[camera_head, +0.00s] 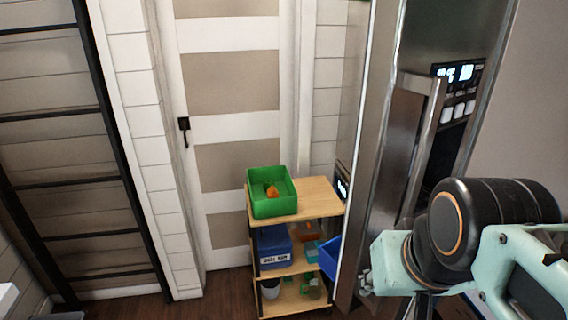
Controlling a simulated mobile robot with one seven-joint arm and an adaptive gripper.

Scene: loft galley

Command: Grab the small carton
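I cannot make out with certainty which thing is the small carton. A green open bin (283,208) stands on the top shelf of a wooden shelf cart, with a small orange thing (272,191) inside. On the shelf below, an orange-brown bin (306,232) and a small teal thing (312,252) show, too small to identify. My arm, mint green with a dark joint, fills the lower right. My gripper does not show clearly; some dark parts below the arm are cut off by the bottom edge.
The wooden cart (322,198) stands before a closed door (235,80). It also carries a labelled blue bin (273,247), another blue bin (329,258) at its right side and a pot (270,289). A tall steel appliance (395,130) stands right. A black ladder (95,100) stands left. Floor shows left of the cart.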

